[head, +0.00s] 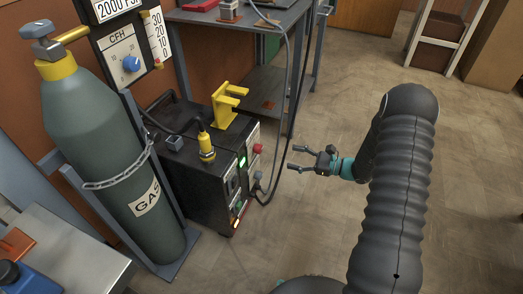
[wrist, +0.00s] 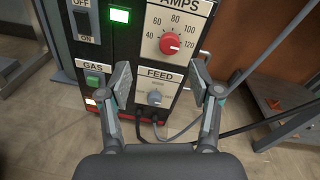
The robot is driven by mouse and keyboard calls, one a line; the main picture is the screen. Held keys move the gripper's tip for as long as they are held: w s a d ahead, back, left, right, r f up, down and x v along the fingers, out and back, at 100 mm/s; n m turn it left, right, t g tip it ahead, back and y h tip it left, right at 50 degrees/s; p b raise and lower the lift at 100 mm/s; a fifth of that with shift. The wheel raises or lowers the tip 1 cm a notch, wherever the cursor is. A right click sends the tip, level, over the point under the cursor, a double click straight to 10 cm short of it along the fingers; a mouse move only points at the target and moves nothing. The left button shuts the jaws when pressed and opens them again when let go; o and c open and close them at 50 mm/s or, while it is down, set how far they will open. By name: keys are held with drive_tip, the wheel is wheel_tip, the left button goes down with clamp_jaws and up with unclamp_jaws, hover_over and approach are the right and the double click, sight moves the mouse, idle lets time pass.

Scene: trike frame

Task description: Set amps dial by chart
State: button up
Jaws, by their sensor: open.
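The amps dial (wrist: 172,43) is a round red knob on a cream plate with numbers from 40 to 120 around it. It also shows in the head view (head: 257,148) on the front of the black welder (head: 192,165). Its exact setting is too small to tell. My gripper (head: 297,158) is open and empty, in front of the panel and apart from it. In the wrist view its two fingers (wrist: 160,82) frame the grey feed knob (wrist: 155,97), with the red dial above and between them. I cannot make out any chart.
A green gas button (wrist: 94,80), an off/on switch (wrist: 82,18) and a lit green lamp (wrist: 120,15) are left of the dial. Dark cables hang below the feed knob. A gas cylinder (head: 115,140) stands left of the welder.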

sight(261, 149)
drive_tip(key=shift+m+t, duration=0.7)
drive_tip(key=f+x, duration=0.1)
drive_tip(key=x, duration=0.3)
drive_tip(key=f+x, duration=0.1)
drive_tip(key=x, duration=0.3)
drive_tip(key=w+x, duration=0.1)
drive_tip(key=x, duration=0.4)
drive_tip(key=shift+f+p, duration=0.35)
drive_tip(key=shift+f, duration=0.05)
drive_tip(key=shift+d, duration=0.1)
drive_tip(key=shift+w, duration=0.1)
drive_tip(key=c, duration=1.1)
drive_tip(key=shift+c, duration=0.2)
